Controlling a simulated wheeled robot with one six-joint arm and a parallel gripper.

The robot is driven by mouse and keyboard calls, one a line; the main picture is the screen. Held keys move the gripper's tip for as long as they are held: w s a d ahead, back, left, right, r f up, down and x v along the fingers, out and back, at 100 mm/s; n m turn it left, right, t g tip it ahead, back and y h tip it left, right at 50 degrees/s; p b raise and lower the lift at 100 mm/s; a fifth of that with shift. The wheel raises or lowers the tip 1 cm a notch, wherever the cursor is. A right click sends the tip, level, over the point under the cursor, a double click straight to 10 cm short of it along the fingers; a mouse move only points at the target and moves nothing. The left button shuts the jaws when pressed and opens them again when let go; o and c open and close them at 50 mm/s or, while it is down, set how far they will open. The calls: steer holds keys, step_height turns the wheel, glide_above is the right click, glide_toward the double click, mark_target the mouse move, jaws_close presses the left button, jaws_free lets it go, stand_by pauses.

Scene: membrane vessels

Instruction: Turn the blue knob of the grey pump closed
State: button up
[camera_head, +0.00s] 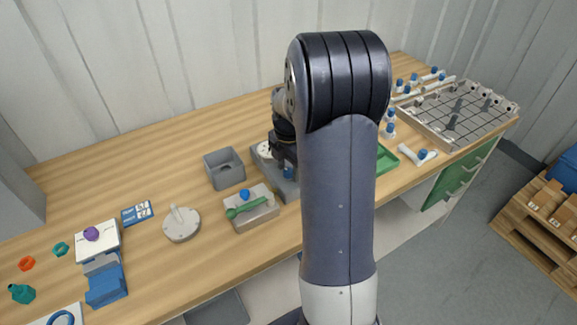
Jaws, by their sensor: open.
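A grey unit (289,189) that looks like the grey pump sits near the middle of the bench, partly hidden behind my arm. A white round part shows on its left side. My gripper points down over the unit, dark and small in this view. Its jaws are open, with the fingertips close to the blue knob. I cannot tell whether they touch it or stand around it. The knob's turn position is too small to read.
A grey open bin (225,168) stands left of the unit. In front of the bin is a grey block (256,214) with a green handle and a blue knob. A white round disc with a post (181,224) stands further left. A green tray (387,160) is right of my arm.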

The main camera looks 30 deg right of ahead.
mark_target(289, 170)
steer(key=shift+c, duration=0.3)
steer(key=c, duration=0.9)
steer(key=shift+m, duration=2.3)
steer(key=shift+c, duration=0.2)
steer(key=o, duration=1)
step_height(289, 170, up, 11)
steer(key=shift+b, duration=0.35)
steer(key=shift+f, duration=0.15)
